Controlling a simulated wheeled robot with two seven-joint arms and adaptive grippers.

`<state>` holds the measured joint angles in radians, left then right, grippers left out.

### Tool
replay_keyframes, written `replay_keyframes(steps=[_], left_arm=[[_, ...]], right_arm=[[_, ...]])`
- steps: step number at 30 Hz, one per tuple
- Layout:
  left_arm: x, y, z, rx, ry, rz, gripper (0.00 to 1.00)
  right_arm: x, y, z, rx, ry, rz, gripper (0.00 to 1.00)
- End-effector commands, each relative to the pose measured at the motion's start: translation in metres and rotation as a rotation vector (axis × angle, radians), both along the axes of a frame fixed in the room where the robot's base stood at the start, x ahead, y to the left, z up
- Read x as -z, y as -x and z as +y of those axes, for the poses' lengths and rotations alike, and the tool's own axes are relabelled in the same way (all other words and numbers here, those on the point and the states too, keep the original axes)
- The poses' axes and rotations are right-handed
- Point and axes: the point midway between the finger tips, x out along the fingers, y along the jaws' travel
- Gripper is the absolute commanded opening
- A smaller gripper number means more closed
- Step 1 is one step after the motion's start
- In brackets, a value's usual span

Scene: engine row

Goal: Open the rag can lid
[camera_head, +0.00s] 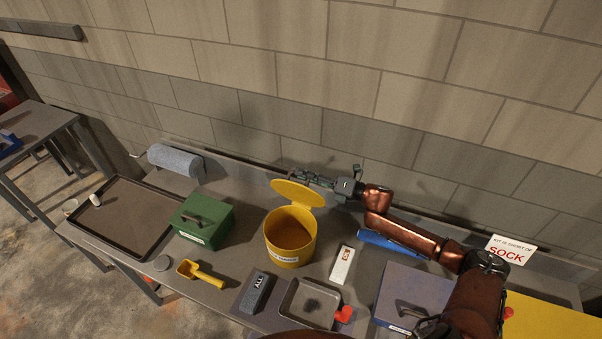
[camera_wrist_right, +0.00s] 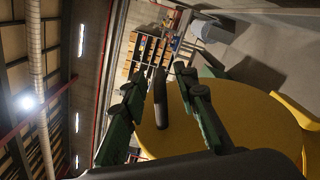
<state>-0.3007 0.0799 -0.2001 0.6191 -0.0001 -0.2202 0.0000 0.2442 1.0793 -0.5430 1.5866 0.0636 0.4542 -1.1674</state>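The yellow rag can (camera_head: 290,240) stands on the bench with its mouth showing. Its round yellow lid (camera_head: 297,193) is swung up and tilted back at the rear rim. My right gripper (camera_head: 302,174) is at the lid's upper right, by its back edge. In the right wrist view the lid (camera_wrist_right: 240,120) is a large yellow disc behind and beside the fingers. The fingers of the gripper (camera_wrist_right: 161,76) are apart there, with a dark bar between them; I cannot tell if they touch it. My left gripper is not in view.
A green box (camera_head: 203,220), a yellow scoop (camera_head: 200,273) and a dark tray (camera_head: 125,225) lie left of the can. A white labelled block (camera_head: 343,264), a grey tray (camera_head: 310,302) and a blue-grey box (camera_head: 412,295) are right and front. The wall stands close behind.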

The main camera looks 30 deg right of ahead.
Motion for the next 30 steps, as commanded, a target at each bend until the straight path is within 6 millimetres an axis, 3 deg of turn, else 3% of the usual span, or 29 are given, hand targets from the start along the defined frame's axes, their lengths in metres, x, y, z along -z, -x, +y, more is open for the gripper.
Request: replay_keyframes(steps=[6, 14, 26, 30], left_arm=[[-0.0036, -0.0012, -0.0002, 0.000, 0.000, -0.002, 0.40], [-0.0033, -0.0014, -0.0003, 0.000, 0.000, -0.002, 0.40], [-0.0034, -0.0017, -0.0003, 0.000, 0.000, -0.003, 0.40], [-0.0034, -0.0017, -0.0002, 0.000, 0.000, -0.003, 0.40]], right_arm=[[-0.0001, -0.0122, 0.0105, 0.000, -0.002, 0.001, 0.27], [0.0009, -0.0126, 0.0110, 0.001, -0.001, 0.002, 0.27], [0.0009, -0.0122, 0.0103, 0.001, -0.001, 0.002, 0.00], [0.0010, -0.0122, 0.0102, 0.001, 0.000, 0.003, 0.00]])
